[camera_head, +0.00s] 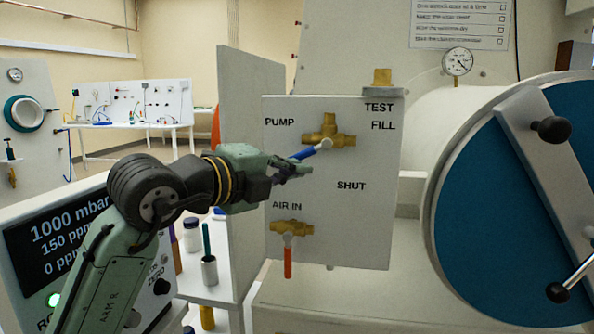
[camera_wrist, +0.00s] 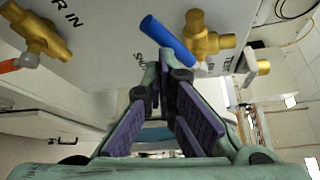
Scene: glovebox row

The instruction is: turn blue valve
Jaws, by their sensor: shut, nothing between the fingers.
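The blue valve handle (camera_head: 303,154) extends to the left and slightly down from its brass valve body (camera_head: 330,132) on the white panel (camera_head: 340,235). PUMP is printed to the valve's upper left, TEST and FILL to its right and SHUT below. My gripper (camera_head: 304,171) is shut and empty just below the handle's free end. In the wrist view the blue handle (camera_wrist: 167,41) lies just past my gripper's fingertips (camera_wrist: 165,75), next to the brass body (camera_wrist: 207,35). I cannot tell whether the fingers touch the handle.
Below is a second brass valve (camera_head: 290,228) with an orange-red handle (camera_head: 288,262) hanging down, labelled AIR IN. A large blue round door (camera_head: 510,200) stands at the right. A display box (camera_head: 65,235) and a shelf with bottles (camera_head: 208,268) are at the left.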

